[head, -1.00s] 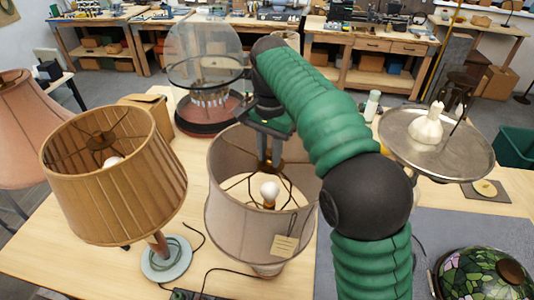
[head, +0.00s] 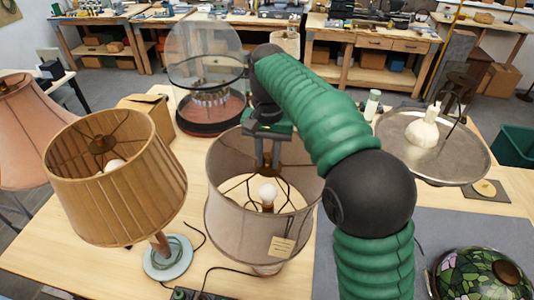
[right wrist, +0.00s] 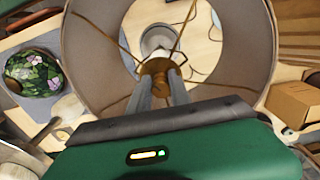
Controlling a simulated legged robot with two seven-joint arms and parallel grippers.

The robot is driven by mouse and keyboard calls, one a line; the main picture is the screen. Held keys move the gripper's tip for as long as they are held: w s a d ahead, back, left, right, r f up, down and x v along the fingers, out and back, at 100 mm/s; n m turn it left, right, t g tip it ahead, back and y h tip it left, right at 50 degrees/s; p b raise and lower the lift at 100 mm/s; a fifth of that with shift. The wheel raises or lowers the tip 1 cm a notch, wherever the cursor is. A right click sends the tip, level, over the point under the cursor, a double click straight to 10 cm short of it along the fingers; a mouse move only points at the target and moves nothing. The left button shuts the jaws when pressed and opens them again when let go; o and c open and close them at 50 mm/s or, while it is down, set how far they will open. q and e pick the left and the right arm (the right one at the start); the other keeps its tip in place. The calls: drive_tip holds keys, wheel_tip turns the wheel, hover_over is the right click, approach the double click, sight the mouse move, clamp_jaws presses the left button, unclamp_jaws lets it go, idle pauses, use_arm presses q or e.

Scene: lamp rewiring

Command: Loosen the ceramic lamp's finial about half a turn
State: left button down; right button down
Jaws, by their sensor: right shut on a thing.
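The lamp with the grey-beige drum shade (head: 225,215) stands at the middle of the table in the head view. Its white bulb (head: 268,194) and wire frame show through the open top. The brass finial (right wrist: 158,70) sits at the centre of the frame in the right wrist view. My right gripper (head: 269,164) reaches down from above to the frame's centre and is shut on the finial. Its two fingers (right wrist: 160,88) also show in the right wrist view, one on each side of the brass. The lamp's base is mostly hidden by the shade. My left gripper is out of view.
A pleated tan lamp (head: 110,190) stands close on the left. A round glass piece on a dark red base (head: 208,115) is behind. A metal tray (head: 450,165) and a stained-glass shade (head: 478,277) are at right. A cardboard box (right wrist: 295,103) lies near the shade.

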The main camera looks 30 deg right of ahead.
drive_tip(key=shift+d+r+n, duration=0.1)
drive_tip(key=shift+n, duration=0.4)
drive_tip(key=n+p, duration=0.1)
drive_tip(key=a+n, duration=0.1)
drive_tip(key=n, duration=0.1)
drive_tip(key=shift+w+n+p, duration=0.1)
drive_tip(key=shift+n+p, duration=0.2)
drive_tip(key=shift+p, duration=0.1)
drive_tip(key=n, duration=0.2)
drive_tip(key=n+p, duration=0.1)
drive_tip(key=n, duration=0.1)
drive_tip(key=shift+d, duration=0.4)
drive_tip(key=n+p, duration=0.2)
drive_tip(key=n, duration=0.4)
drive_tip(key=shift+a, duration=0.2)
drive_tip(key=n+p, duration=0.1)
drive_tip(key=n, duration=0.3)
drive_tip(key=shift+d, duration=0.1)
drive_tip(key=n+p, duration=0.1)
drive_tip(key=n, duration=0.7)
drive_tip(key=shift+p, duration=0.4)
drive_tip(key=shift+n, duration=1.7)
